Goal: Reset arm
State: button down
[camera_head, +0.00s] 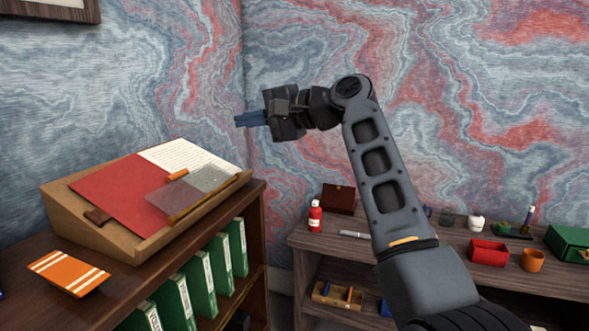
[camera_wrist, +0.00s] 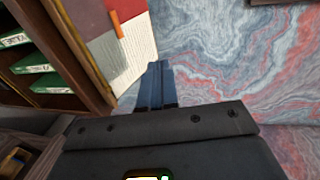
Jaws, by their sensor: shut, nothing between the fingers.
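My arm is raised and bent at the elbow, with its forearm pointing left in the head view. My gripper (camera_head: 239,120) is shut and empty, in the air in front of the marbled wall, above and to the right of the slanted wooden desk stand. In the wrist view the two blue fingers of my gripper (camera_wrist: 158,68) lie together with nothing between them. They touch nothing that I can see.
The slanted stand (camera_head: 127,246) bears a red sheet (camera_head: 125,192), written paper (camera_head: 190,155) and a translucent panel (camera_head: 198,189). Green binders (camera_head: 196,265) fill the shelf below.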

jog(key=s+d+f+m+t+h, duration=0.1)
jog(key=s+d+f+t, duration=0.15)
jog(key=f, duration=0.65)
jog(key=s+d+f+m+t+h, duration=0.15)
jog(key=d+f, duration=0.25)
jog(key=f, duration=0.5)
jog(key=s+d+f+t+h, duration=0.1)
jog(key=s+d+f+h, duration=0.15)
jog(key=f, duration=0.65)
jog(key=s+d+f+t+h, duration=0.1)
jog(key=s+d+f+h, duration=0.1)
jog(key=s+d+f, duration=0.45)
jog(key=s+d+f+t+h, duration=0.15)
jog(key=s+d+f, duration=0.25)
jog(key=s+f, duration=0.45)
jog(key=s+d+n+h, duration=0.15)
jog(key=s+d, duration=0.25)
jog(key=s, duration=0.8)
jog(key=s+d+n+h, duration=0.1)
jog(key=s+d+h, duration=0.25)
jog(key=s, duration=0.85)
jog(key=s+d+r+n+t, duration=0.1)
jog(key=s+d+r+n, duration=0.2)
jog(key=s+r, duration=0.9)
jog(key=s+n+h, duration=0.1)
jog(key=s, duration=0.2)
jog(key=shift+s+r, duration=0.25)
jog(key=shift+r, duration=0.1)
jog(key=shift+d, duration=0.1)
